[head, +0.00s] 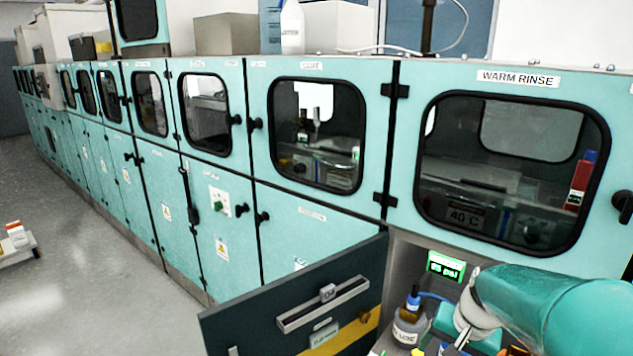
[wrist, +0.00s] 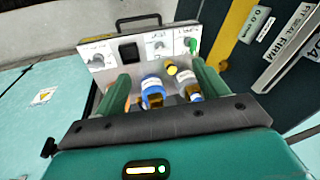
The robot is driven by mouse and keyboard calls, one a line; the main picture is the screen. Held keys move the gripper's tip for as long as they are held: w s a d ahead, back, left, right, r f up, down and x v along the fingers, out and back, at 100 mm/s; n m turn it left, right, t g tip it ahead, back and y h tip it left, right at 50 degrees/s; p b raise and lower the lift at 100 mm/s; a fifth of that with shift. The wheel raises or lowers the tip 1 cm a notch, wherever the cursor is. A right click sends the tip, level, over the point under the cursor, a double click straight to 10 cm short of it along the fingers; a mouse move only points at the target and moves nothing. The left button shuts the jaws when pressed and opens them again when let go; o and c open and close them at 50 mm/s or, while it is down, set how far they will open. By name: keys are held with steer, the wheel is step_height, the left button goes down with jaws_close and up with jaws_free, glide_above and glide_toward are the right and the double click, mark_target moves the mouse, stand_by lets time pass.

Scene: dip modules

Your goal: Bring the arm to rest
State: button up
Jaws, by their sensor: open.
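My gripper (wrist: 160,72) is open in the wrist view, with its two green fingers spread apart. In the head view my teal arm reaches in from the lower right, in front of an open lower compartment, and the gripper's fingers are not clear there.
A dark lower door (head: 255,318) stands open left of my arm. A blue-capped bottle (head: 409,325) and a green-lit display (head: 446,266) are in the compartment. The warm rinse window (head: 510,165) is above. A light panel with a handle (wrist: 140,47) lies beyond the bottles.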

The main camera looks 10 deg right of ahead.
steer(key=s+a+r+n+t, duration=0.1)
steer(key=s+a+r+n, duration=0.3)
steer(key=a, duration=0.5)
steer(key=s+a+r+n+t, duration=0.2)
steer(key=s+a+r+n, duration=0.1)
steer(key=a, duration=0.5)
step_height(320, 180, up, 2)
steer(key=shift+s+a+n+h, duration=0.4)
steer(key=shift+n, duration=0.2)
stand_by(1.2)
